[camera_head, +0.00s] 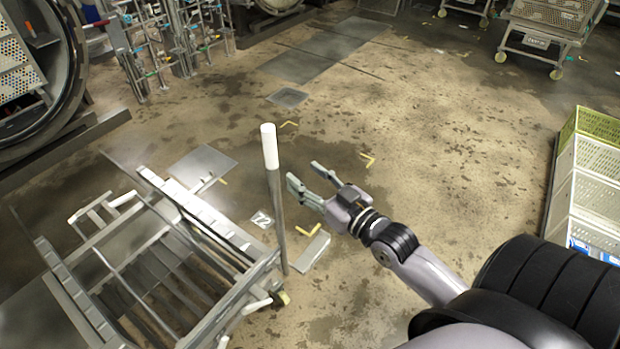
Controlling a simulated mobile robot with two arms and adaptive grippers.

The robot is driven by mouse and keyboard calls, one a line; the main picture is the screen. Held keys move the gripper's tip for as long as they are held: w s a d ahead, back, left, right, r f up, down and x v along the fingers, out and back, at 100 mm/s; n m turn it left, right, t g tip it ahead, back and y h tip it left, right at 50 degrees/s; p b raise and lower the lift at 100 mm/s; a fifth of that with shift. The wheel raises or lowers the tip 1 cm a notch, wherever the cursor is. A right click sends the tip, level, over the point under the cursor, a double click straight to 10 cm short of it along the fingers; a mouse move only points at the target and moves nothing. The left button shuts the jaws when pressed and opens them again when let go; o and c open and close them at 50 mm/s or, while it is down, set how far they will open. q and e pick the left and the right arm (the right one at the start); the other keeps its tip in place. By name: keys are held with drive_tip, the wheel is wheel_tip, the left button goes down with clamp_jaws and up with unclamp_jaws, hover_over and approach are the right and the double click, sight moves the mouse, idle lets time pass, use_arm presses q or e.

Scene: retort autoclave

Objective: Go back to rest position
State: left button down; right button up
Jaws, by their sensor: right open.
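My right gripper (305,182) is open and empty. Its arm comes in from the lower right, and its fingers point left, over the floor. The gripper is just right of the upright post (270,148) with a white top on the metal trolley (205,218); a small gap shows between them in the picture. My left gripper is not in view.
An open round autoclave door (72,70) stands at the upper left, with pipes and valves (175,45) beside it. Stacked crates (595,185) stand at the right edge. A wheeled cart (540,40) is at the top right. The middle floor is clear and stained.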

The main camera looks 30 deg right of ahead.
drive_tip(key=shift+s, duration=0.2)
idle(0.4)
drive_tip(key=s+d+f+g+h, duration=0.1)
drive_tip(key=s+f+g, duration=0.2)
drive_tip(key=f, duration=0.9)
drive_tip(key=s+d+f+m+g+h, duration=0.1)
drive_tip(key=s+f+g, duration=0.15)
drive_tip(key=f, duration=1.05)
drive_tip(key=s+f+g+h, duration=0.1)
drive_tip(key=s+f+g, duration=0.2)
drive_tip(key=f, duration=0.9)
drive_tip(key=s+a+f+g, duration=0.2)
drive_tip(key=s+f, duration=0.5)
drive_tip(key=s, duration=0.3)
drive_tip(key=s+a+f+n+g, duration=0.1)
drive_tip(key=s+a+f+g, duration=0.2)
drive_tip(key=s+f, duration=0.4)
drive_tip(key=s+a+f+g, duration=0.2)
drive_tip(key=s+f, duration=0.5)
drive_tip(key=s, duration=0.6)
drive_tip(key=shift+s+a+f+n+g, duration=0.25)
drive_tip(key=shift+s+a+n+g, duration=0.05)
drive_tip(key=shift+g, duration=0.35)
drive_tip(key=shift+c, duration=0.4)
